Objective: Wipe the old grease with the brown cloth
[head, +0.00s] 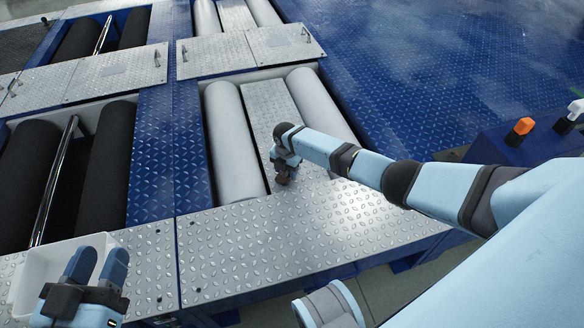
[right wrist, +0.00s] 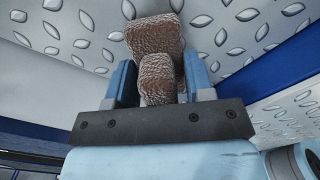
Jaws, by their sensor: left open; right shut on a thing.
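The brown cloth (head: 283,181) is in my right gripper (head: 284,168), which is low over the diamond-plate metal between and in front of the two light rollers. In the right wrist view the cloth (right wrist: 156,38) is rough and folded, gripped between the two blue fingers (right wrist: 160,82), with part of it sticking out beyond them. I cannot tell whether it touches the plate. I cannot make out the old grease in either view. My left gripper (head: 97,264) is open and empty, at the lower left by a white tray.
The white tray (head: 31,268) stands on the front metal plate (head: 300,240) at the lower left. Light rollers (head: 232,140) lie beside the right gripper; dark rollers (head: 106,165) are at left. An orange knob (head: 524,126) sits on a dark blue box at right. The front plate's middle is clear.

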